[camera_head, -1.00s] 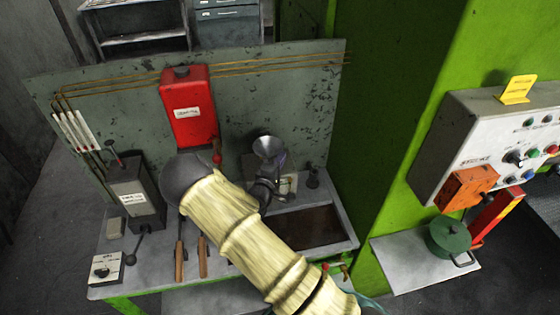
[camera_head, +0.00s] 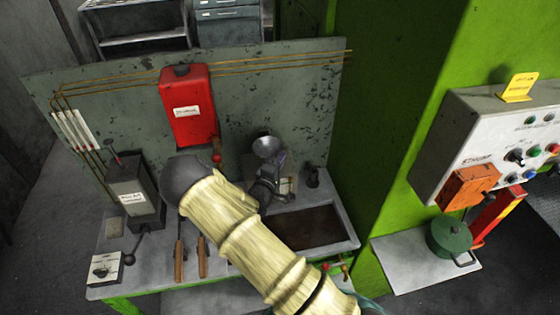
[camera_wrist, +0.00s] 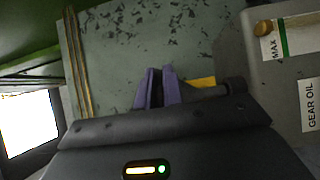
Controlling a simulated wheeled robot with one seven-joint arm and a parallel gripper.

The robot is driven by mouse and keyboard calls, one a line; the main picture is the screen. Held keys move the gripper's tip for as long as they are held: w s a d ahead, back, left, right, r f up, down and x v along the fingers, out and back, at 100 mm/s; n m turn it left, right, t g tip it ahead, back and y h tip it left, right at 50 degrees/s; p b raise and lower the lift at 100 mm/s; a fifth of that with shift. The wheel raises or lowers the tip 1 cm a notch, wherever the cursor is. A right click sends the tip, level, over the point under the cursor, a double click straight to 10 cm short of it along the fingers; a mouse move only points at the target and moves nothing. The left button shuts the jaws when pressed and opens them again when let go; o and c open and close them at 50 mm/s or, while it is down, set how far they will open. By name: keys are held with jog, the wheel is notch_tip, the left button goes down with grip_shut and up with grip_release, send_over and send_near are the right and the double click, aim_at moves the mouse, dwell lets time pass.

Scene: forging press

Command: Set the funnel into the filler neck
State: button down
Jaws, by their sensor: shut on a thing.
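The grey metal funnel (camera_head: 267,146) has its wide mouth up in the head view, above the back of the bench. My gripper (camera_head: 279,160) is just below and right of it, shut on it. The grip itself is too small to make out. In the wrist view the purple fingers of my gripper (camera_wrist: 158,86) are close together, and I cannot make out the funnel there. A dark round stub (camera_wrist: 235,87) sticks out beside the grey gear oil box (camera_wrist: 285,75). I cannot tell whether it is the filler neck. The arm hides part of the bench.
A red box (camera_head: 187,108) hangs on the back panel (camera_head: 115,95). A dark grey unit (camera_head: 133,190) with a lever stands at the bench's left. A dark recessed tray (camera_head: 308,228) lies at the right. The control box (camera_head: 480,150) is on the green column.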

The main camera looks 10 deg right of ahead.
jog(key=shift+f+b, duration=1.7)
jog(key=shift+f, duration=0.3)
jog(key=c, duration=1.5)
grip_release()
jog(key=shift+o, duration=0.2)
jog(key=shift+s+a, duration=0.1)
jog(key=b+v, duration=0.6)
jog(key=v, duration=1.1)
